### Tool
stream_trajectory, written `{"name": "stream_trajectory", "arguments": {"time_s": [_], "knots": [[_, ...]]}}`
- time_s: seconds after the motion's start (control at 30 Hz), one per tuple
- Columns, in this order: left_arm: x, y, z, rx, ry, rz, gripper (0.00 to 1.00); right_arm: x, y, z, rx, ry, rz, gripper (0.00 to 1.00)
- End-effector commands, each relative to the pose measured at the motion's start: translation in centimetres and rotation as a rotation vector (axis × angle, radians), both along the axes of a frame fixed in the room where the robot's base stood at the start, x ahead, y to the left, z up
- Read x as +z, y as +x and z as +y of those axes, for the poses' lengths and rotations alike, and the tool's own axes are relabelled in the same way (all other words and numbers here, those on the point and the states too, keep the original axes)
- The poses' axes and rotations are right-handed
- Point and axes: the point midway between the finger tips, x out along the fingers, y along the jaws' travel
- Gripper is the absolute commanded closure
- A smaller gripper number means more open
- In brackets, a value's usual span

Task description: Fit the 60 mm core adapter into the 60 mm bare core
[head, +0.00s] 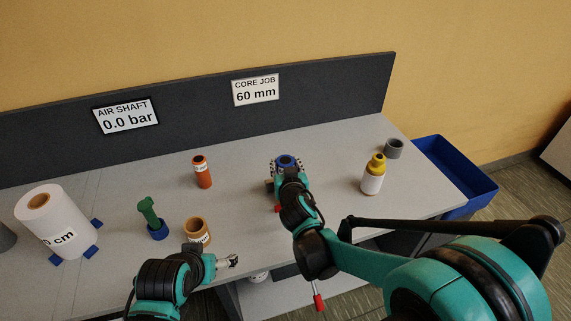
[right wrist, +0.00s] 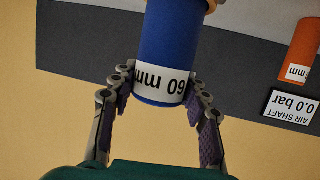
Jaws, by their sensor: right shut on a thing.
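My right gripper (head: 287,165) is shut on the blue core adapter (head: 286,160) above the middle of the table. The right wrist view shows its fingers (right wrist: 160,95) on both sides of the blue cylinder (right wrist: 165,45), whose white label reads 60 mm upside down. A tan edge (right wrist: 212,5) shows at the adapter's far end; I cannot tell whether they touch or fit together. In the head view a brown part (head: 270,187) shows beside my gripper, mostly hidden. A brown cardboard core (head: 197,231) stands front left, its label unreadable. My left gripper (head: 228,261) is near the front edge, its fingers too small to judge.
An orange cylinder (head: 202,172), a green part in a blue base (head: 150,217) and a white roll (head: 57,224) stand to the left. A yellow-topped bottle (head: 373,175) and grey ring (head: 394,149) stand right. A blue bin (head: 455,172) is beyond the table's right end.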

Motion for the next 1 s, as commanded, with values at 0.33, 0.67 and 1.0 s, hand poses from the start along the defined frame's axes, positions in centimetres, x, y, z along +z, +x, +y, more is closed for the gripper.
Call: {"name": "stream_trajectory", "arguments": {"time_s": [0.33,0.67,1.0], "knots": [[-0.9,0.0,0.0,0.0,0.0,0.0,0.16,-1.0,0.0,0.0,0.0,0.0,0.0,0.87],[-1.6,0.0,0.0,0.0,0.0,0.0,0.16,-1.8,0.0,0.0,0.0,0.0,0.0,0.87],[-2.3,0.0,0.0,0.0,0.0,0.0,0.16,-2.6,0.0,0.0,0.0,0.0,0.0,0.87]]}}
